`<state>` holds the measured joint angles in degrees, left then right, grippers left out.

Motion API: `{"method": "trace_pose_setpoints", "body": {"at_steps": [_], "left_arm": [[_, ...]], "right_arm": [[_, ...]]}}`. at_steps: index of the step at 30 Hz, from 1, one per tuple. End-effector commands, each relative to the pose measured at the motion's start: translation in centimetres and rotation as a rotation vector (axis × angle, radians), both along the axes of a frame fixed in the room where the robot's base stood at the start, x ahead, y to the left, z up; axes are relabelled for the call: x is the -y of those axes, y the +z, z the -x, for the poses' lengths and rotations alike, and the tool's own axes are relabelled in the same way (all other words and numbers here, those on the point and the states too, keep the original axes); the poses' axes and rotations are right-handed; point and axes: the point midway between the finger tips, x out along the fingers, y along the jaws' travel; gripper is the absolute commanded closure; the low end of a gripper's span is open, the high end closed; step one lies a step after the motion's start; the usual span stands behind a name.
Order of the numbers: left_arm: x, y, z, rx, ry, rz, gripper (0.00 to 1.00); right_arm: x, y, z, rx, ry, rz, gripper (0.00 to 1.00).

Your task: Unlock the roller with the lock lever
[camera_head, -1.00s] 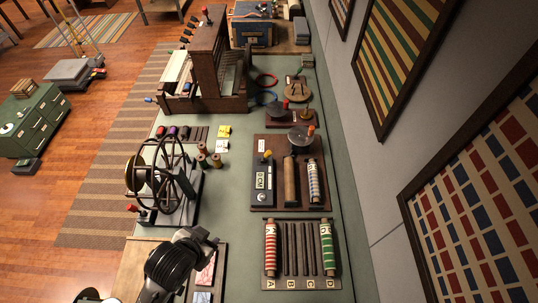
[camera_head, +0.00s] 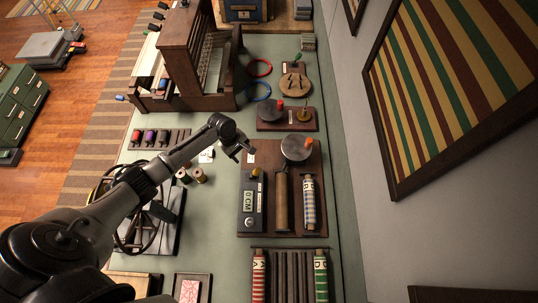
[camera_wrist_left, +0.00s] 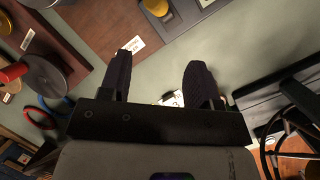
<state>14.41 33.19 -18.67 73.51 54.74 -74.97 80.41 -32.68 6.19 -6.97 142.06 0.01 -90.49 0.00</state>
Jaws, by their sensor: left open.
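The roller board (camera_head: 270,228) is a brown panel on the table. It carries a brown roller (camera_head: 281,200), a patterned cloth roll (camera_head: 309,203) and a grey disc (camera_head: 296,148) with an orange knob (camera_head: 309,143). At its left is a black box (camera_head: 250,208) reading "0 CM", with a yellow-knobbed lever (camera_head: 256,172) at its top, probably the lock lever. My left gripper (camera_head: 246,152) is open and empty, up and left of the yellow knob. In the left wrist view, its fingers (camera_wrist_left: 161,76) are apart and the yellow knob (camera_wrist_left: 156,7) shows at the top edge.
A wooden loom (camera_head: 190,62) stands at the back left. A spinning wheel (camera_head: 150,215) is partly hidden behind my left arm. Thread spools (camera_head: 199,176) stand near that arm. A rack of striped rolls (camera_head: 289,280) lies in front of the board. The wall is at right.

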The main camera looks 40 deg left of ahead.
Motion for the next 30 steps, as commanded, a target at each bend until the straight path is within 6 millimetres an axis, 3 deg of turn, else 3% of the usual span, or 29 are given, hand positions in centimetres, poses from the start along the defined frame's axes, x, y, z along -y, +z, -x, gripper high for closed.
{"method": "trace_pose_setpoints", "body": {"at_steps": [6, 12, 20, 30], "left_arm": [[0.9, 0.4, -0.7, -0.103, 0.407, 0.097, 0.43], [0.9, 0.4, -0.9, -0.163, 0.6, 0.117, 0.43], [1.2, -0.9, -1.0, -0.183, 0.653, 0.122, 0.43], [2.6, -4.7, -1.5, -0.182, 0.65, 0.121, 0.43]], "right_arm": [[0.5, -0.3, 0.6, -0.015, 0.007, 0.015, 0.57], [0.7, -0.3, 0.7, -0.017, 0.009, 0.021, 0.57], [0.5, -1.7, 0.5, -0.011, 0.007, 0.015, 0.57], [0.2, -6.5, 0.4, -0.009, 0.001, 0.006, 0.57]]}}
